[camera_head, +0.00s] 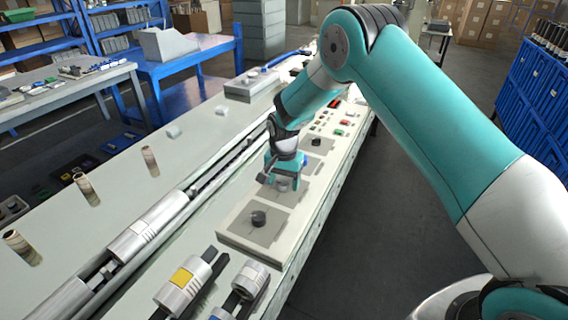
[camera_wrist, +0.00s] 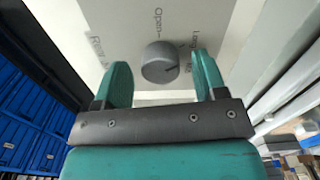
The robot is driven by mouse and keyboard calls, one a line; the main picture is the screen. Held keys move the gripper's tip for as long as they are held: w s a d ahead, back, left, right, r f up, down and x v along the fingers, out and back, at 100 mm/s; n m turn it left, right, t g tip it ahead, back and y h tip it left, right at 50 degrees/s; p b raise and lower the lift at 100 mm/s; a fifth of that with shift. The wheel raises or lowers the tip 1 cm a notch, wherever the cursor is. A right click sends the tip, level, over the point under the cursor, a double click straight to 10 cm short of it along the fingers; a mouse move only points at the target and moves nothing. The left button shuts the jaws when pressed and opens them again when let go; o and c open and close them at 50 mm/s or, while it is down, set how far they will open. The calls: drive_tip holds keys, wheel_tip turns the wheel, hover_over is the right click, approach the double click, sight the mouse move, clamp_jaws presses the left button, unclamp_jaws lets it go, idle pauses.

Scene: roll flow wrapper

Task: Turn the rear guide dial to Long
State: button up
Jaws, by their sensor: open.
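The rear guide dial (camera_wrist: 160,62) is a round grey knob on a pale panel (camera_wrist: 110,20). In the wrist view the letters "Rear" show at its left, "Open" above it and "Long", partly covered by a finger, at its right. A thin mark on the knob points toward the right. My gripper (camera_wrist: 162,72) has its two teal fingers apart, one at each side of the knob; I cannot tell whether either touches it. In the head view my gripper (camera_head: 277,178) is low over the panel, and the dial is partly hidden by it.
Another dark dial (camera_head: 259,218) stands on the nearer panel, and a further one (camera_head: 316,142) lies beyond my gripper. Metal rollers (camera_head: 148,231) and a long rail run along the left. Open floor lies to the right of the machine.

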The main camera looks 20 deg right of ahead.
sight(284, 183)
wheel_tip(284, 183, up, 17)
drive_tip(key=b, duration=0.2)
idle(0.4)
drive_tip(key=s+a+r+n+y, duration=0.15)
drive_tip(key=s+r+n, duration=0.25)
drive_tip(key=s, duration=0.5)
drive_tip(key=s+a+r+n+y, duration=0.15)
drive_tip(key=s+r+n, duration=0.25)
drive_tip(key=s, duration=0.4)
drive_tip(key=s+a+n+y, duration=0.1)
drive_tip(key=s+n, duration=0.5)
drive_tip(key=s, duration=1.2)
drive_tip(key=shift+a+f+n, duration=0.15)
drive_tip(key=shift+a+n, duration=0.15)
drive_tip(key=shift+n, duration=0.1)
drive_tip(key=shift+c, duration=0.2)
